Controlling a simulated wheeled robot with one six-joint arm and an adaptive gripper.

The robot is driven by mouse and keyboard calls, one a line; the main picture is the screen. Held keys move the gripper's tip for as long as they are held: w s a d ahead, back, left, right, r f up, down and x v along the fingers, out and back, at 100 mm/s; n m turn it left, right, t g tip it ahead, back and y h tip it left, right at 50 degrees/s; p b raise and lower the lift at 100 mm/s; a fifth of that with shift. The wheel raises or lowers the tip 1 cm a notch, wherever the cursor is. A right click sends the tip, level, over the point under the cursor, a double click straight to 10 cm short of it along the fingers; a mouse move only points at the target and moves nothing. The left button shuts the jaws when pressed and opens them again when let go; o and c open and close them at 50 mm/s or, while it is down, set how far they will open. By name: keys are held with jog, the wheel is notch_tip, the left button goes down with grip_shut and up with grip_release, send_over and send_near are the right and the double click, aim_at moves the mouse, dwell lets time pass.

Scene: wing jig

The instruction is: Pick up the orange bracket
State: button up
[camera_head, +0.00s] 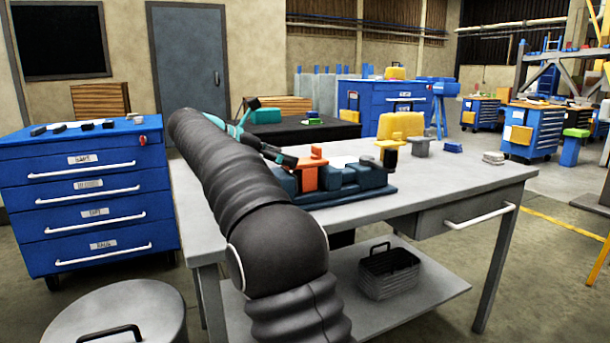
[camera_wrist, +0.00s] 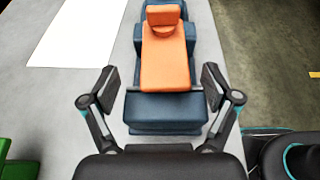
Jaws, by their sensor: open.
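The orange bracket (camera_head: 321,176) sits on a dark blue block fixture (camera_head: 352,190) on the grey workbench. In the wrist view the bracket (camera_wrist: 166,62) is a flat orange plate with a raised tab at its far end, lying along the blue fixture (camera_wrist: 168,112). My gripper (camera_wrist: 160,88) is open, with one finger on each side of the near end of the bracket and nothing held. In the head view my gripper (camera_head: 279,156) is just left of the bracket, partly hidden by my arm. Whether the fingers are level with the bracket is unclear.
A white sheet (camera_wrist: 78,32) and a green object (camera_wrist: 18,165) lie left in the wrist view. The bench's right side is mostly clear.

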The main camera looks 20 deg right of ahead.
aim_at(305, 160)
jog(key=shift+s+x, duration=0.15)
jog(key=shift+x, duration=1.4)
jog(key=shift+s+x, duration=0.1)
jog(key=shift+x, duration=1.45)
jog(key=shift+f, duration=0.1)
jog(key=c, duration=1.4)
